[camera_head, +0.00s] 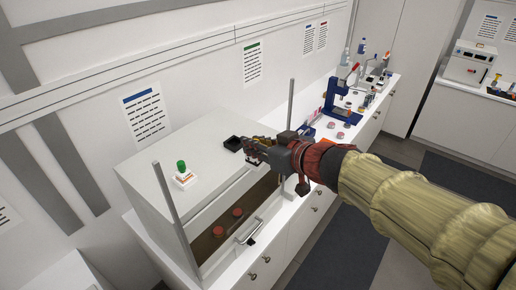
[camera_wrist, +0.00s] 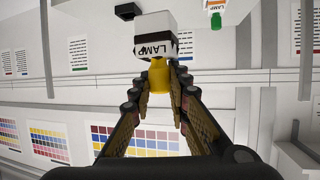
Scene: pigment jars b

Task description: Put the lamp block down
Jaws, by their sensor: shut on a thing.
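The lamp block (camera_wrist: 155,28) is a white block with a black band, a "LAMP" label and a yellow knob (camera_wrist: 159,76). In the wrist view it appears inverted, with the knob between my fingertips. My gripper (camera_wrist: 160,88) is shut on the knob. In the head view my gripper (camera_head: 252,149) is over the right part of the white cabinet's top (camera_head: 195,150); I cannot make out the lamp block there, and the gripper hides that spot. Whether the block touches a surface cannot be told.
A small black tray (camera_head: 233,143) is on the cabinet top, close to my gripper. A white block with a green knob (camera_head: 183,178) stands farther left. Red-lidded jars (camera_head: 218,232) are inside the open front. A blue stand (camera_head: 338,97) and small items crowd the counter behind.

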